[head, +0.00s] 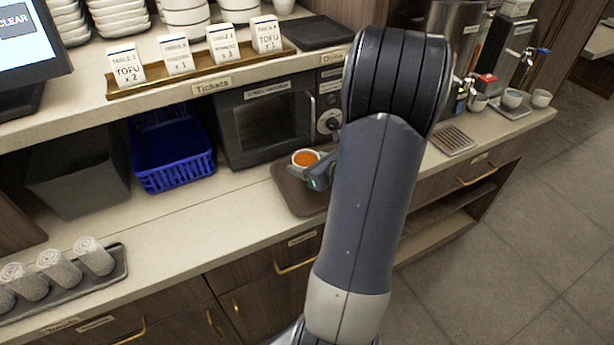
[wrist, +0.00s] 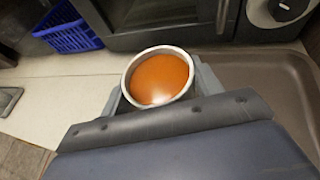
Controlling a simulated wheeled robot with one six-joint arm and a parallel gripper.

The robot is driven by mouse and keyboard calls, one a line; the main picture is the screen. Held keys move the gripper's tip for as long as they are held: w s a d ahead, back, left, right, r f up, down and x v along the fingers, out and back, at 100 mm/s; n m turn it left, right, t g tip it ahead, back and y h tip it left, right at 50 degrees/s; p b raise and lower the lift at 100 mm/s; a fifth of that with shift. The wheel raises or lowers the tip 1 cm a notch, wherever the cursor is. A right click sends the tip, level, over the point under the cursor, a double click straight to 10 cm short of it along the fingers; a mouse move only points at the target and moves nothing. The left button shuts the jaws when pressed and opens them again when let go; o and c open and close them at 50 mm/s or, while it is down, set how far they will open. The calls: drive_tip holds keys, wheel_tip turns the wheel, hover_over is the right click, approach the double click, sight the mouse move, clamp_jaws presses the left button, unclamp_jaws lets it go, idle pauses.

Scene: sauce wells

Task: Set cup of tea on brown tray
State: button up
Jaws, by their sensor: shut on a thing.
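The cup of tea (head: 305,154), a small pale cup of orange-brown liquid, is held upright between the fingers of my gripper (head: 314,171). The cup also shows in the wrist view (wrist: 158,78), with a grey finger on each side. The brown tray (head: 289,196) lies on the counter in front of the dark oven, below and beside the cup. In the wrist view the tray (wrist: 262,72) extends to the right of the cup, and the cup is near its left edge. My arm hides the tray's right part. I cannot tell whether the cup's base touches the tray.
The dark oven (head: 268,122) stands right behind the tray. A blue basket (head: 172,152) and a grey bin (head: 78,178) are to the left. A shelf with ticket cards overhangs the counter. Rolled towels lie on a tray (head: 110,279) at front left. Drink dispensers and cups stand at right.

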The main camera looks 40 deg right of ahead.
drive_tip(key=shift+f, duration=2.15)
drive_tip(key=shift+f+b, duration=0.2)
drive_tip(key=shift+b, duration=0.15)
drive_tip(key=o, duration=1.1)
drive_tip(key=shift+r, duration=0.1)
drive_tip(key=shift+r+p, duration=0.2)
drive_tip(key=shift+p, duration=0.15)
drive_tip(key=v, duration=1.2)
drive_tip(key=shift+s+a+f, duration=0.1)
drive_tip(key=shift+f, duration=0.05)
